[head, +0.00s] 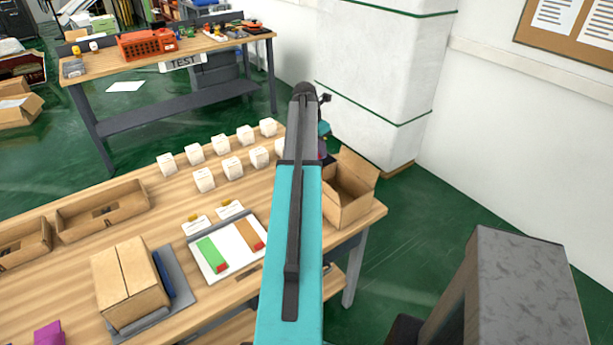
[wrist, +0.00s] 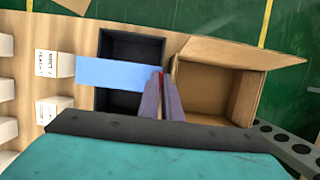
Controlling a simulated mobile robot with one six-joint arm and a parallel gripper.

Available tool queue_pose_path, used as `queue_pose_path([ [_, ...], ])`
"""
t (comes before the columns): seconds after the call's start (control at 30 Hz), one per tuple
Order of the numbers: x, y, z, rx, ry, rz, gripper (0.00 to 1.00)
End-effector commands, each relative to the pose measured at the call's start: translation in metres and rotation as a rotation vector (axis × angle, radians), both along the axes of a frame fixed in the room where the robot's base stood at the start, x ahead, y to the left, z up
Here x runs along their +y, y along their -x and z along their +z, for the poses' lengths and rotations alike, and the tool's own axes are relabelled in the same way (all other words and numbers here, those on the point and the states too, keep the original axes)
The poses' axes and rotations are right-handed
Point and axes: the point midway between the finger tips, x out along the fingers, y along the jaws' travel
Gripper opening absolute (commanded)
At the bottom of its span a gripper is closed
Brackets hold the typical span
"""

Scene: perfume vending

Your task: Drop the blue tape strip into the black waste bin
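The blue tape strip (wrist: 118,73) shows in the wrist view, flat and reaching left from the fingertips across the opening of the black waste bin (wrist: 133,43). My gripper (wrist: 161,76) is shut on the strip's right end, near the bin's right side. The strip's left end extends past the bin's left wall. I cannot tell the height of the strip above the bin. In the head view my arm hides most of the bin and gripper; a small blue-green bit (head: 324,128) shows beside the arm.
An open cardboard box (wrist: 216,85) stands right of the bin, and also in the head view (head: 347,190). Several white boxes (head: 204,180) stand in rows to the left. A white board (head: 234,249) with green and brown strips lies nearer. A closed carton (head: 128,283) is at lower left.

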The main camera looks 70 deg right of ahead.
Motion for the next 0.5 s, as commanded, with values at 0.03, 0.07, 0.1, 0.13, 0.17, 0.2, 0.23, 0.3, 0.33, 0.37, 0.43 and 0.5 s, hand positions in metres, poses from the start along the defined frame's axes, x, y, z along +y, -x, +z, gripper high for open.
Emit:
queue_pose_path([
  [0.03, 0.000, 0.000, -0.008, 0.000, 0.000, 0.000, 0.00],
  [0.07, 0.000, 0.000, -0.011, 0.000, 0.000, 0.000, 0.00],
  [0.1, 0.000, 0.000, -0.015, 0.000, 0.000, 0.000, 0.00],
  [0.13, 0.000, 0.000, -0.018, 0.000, 0.000, -0.001, 0.00],
  [0.17, 0.000, 0.001, -0.021, 0.000, 0.000, -0.001, 0.00],
  [0.2, 0.000, 0.001, -0.025, 0.000, 0.000, -0.001, 0.00],
  [0.23, 0.000, 0.001, -0.027, 0.001, 0.000, -0.001, 0.00],
  [0.3, 0.000, 0.001, -0.033, 0.001, 0.000, -0.001, 0.00],
  [0.33, 0.000, 0.001, -0.034, 0.001, 0.000, -0.001, 0.00],
  [0.37, 0.000, 0.001, -0.036, 0.001, 0.000, -0.001, 0.00],
  [0.43, 0.000, 0.001, -0.039, 0.001, 0.000, -0.001, 0.00],
  [0.5, 0.000, 0.001, -0.041, 0.001, 0.000, -0.001, 0.00],
])
